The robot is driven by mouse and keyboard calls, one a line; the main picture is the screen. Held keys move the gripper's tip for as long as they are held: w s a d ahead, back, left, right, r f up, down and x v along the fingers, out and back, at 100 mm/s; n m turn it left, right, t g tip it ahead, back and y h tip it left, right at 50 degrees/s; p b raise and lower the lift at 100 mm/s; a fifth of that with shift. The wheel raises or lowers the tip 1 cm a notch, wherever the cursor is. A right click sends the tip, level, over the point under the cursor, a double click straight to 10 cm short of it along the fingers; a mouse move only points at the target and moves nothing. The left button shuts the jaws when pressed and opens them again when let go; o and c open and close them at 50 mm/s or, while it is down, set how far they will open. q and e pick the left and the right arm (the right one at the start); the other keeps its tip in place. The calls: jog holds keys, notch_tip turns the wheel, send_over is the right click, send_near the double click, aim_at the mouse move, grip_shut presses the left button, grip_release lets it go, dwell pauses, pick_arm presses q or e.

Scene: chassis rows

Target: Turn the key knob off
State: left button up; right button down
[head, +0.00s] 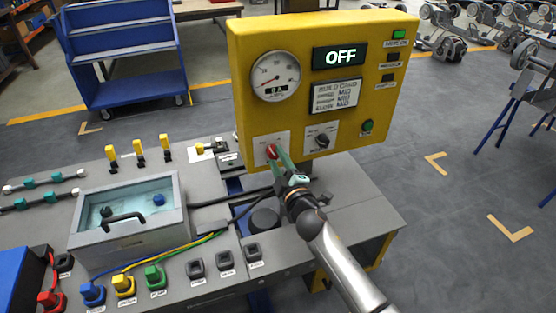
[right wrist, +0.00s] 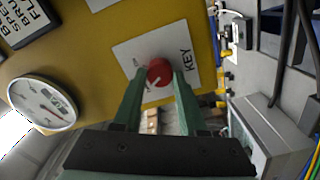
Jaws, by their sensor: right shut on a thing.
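The red key knob (head: 271,151) sits on a white plate at the lower left of the yellow panel (head: 238,95). In the right wrist view the round red knob (right wrist: 160,71) shows on its plate marked KEY, with a pale pointer mark. My right gripper (head: 277,156) reaches the panel from below right. Its two green fingers stand on either side of the knob, shut on it, and partly hide it in the head view. My left gripper is not in view.
A second, black knob (head: 322,141) and a green button (head: 367,126) are to the right on the panel. A gauge (head: 275,76) is above. The grey bench (head: 215,295) holds a clear-lidded box (head: 128,220), coloured plugs and cables. A blue cart (head: 130,50) stands behind.

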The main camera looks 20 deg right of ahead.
dwell(0.3)
jog(key=shift+c, duration=2.2)
grip_release()
jog(key=shift+s, duration=0.1)
jog(key=s, duration=1.2)
jog(key=shift+s+d, duration=0.2)
